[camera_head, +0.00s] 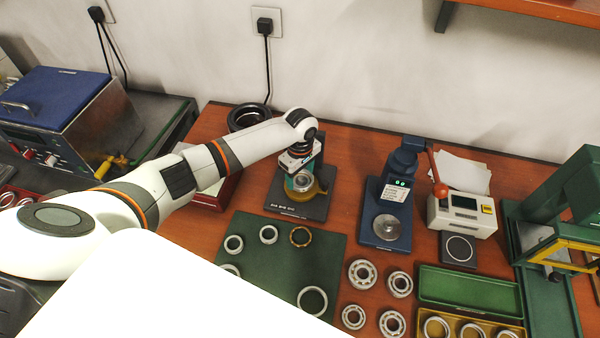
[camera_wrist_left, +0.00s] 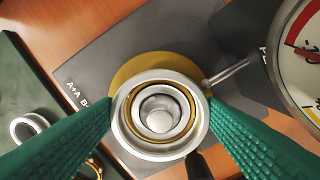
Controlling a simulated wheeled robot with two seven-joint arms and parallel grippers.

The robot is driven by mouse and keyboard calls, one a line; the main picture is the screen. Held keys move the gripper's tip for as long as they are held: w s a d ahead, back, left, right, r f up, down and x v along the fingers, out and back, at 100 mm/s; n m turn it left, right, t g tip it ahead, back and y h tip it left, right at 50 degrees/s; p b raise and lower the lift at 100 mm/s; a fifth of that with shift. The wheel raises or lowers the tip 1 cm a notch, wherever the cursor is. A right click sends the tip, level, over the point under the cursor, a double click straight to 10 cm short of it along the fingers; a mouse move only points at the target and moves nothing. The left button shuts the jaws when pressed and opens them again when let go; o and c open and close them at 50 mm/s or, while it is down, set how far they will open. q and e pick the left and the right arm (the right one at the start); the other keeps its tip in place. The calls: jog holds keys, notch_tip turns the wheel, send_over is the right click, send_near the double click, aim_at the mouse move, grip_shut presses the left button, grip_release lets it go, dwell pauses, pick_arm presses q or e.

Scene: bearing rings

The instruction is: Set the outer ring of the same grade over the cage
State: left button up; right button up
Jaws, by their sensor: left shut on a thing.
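My left gripper (camera_head: 301,182) is over the dark-based fixture (camera_head: 284,205) at the back of the table. In the left wrist view, its green fingers (camera_wrist_left: 158,112) are shut on the outside of a silver outer ring (camera_wrist_left: 124,128). Inside that ring lie a brass-coloured cage (camera_wrist_left: 131,103) and a smaller silver inner ring (camera_wrist_left: 141,97), around a central post (camera_wrist_left: 159,121). The outer ring looks roughly concentric with the cage. I cannot tell whether it rests on the brass-coloured disc (camera_wrist_left: 148,62) or hovers above it. My right gripper is not in view.
A green mat (camera_head: 275,275) holds several silver rings and another brass-coloured cage (camera_head: 301,236). A dial gauge (camera_wrist_left: 305,70) stands close to the right of the fixture. Further right are a blue press (camera_head: 390,228), loose bearings (camera_head: 362,274) and a green tray (camera_head: 470,288).

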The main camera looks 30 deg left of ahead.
pick_arm(q)
jog(key=shift+f, duration=0.55)
dwell(0.4)
jog(key=o, duration=1)
jog(key=shift+o, duration=0.2)
notch_tip(320, 180, up, 7)
jog(key=p, duration=0.8)
jog(key=shift+r+p, duration=0.1)
jog(key=shift+p, duration=0.3)
